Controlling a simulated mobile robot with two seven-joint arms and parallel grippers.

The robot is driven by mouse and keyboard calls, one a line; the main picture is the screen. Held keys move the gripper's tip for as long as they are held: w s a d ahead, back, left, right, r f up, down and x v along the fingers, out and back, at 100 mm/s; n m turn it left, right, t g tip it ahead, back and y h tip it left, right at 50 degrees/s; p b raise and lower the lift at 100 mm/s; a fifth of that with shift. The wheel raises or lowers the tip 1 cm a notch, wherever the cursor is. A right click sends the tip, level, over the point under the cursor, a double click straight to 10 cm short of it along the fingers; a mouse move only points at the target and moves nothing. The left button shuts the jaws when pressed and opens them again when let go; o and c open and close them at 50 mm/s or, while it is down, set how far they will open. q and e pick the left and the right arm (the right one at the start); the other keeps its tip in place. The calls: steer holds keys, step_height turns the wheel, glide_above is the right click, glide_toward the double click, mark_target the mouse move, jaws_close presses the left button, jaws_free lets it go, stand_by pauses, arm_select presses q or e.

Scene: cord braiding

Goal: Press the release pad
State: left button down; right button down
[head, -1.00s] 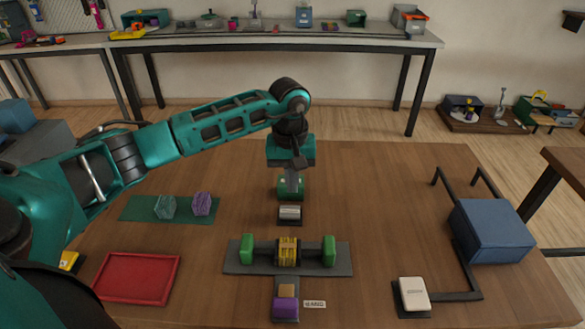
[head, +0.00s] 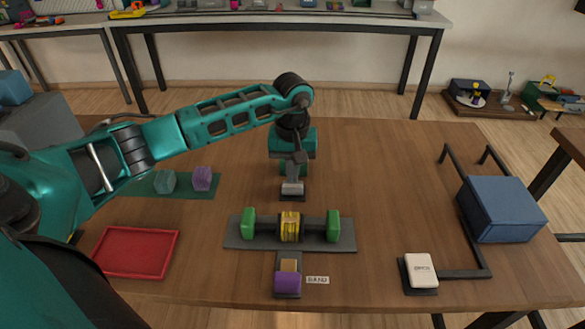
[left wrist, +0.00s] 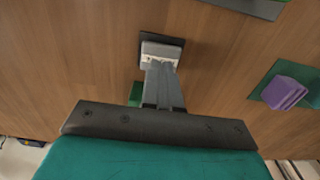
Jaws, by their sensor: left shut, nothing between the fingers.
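A small pale grey pad (head: 292,191) on a dark base lies on the table behind the spool fixture; I take it as the release pad. My left gripper (head: 292,180) is shut and empty, pointing down at it. In the left wrist view, the shut fingertips (left wrist: 160,64) overlap the near edge of the pad (left wrist: 162,48); I cannot tell whether they press it. A green block (left wrist: 135,93) is partly hidden behind the fingers. My right gripper is not in view.
A fixture with a yellow-wound spool (head: 290,227) between green blocks (head: 333,226) stands in front. A purple block (head: 288,281), red tray (head: 135,252), white pad (head: 421,268) and blue box (head: 502,208) are around. The table right of the gripper is clear.

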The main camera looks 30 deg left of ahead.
mark_target(292, 187)
arm_select(q)
steer(key=shift+f+b, duration=0.3)
steer(key=shift+f, duration=0.25)
steer(key=shift+f, duration=0.2)
steer(key=shift+f+b, duration=0.65)
steer(key=shift+b, duration=0.15)
steer(key=shift+r, duration=0.15)
step_height(292, 187, up, 7)
steer(key=p, duration=0.4)
steer(key=shift+s, duration=0.1)
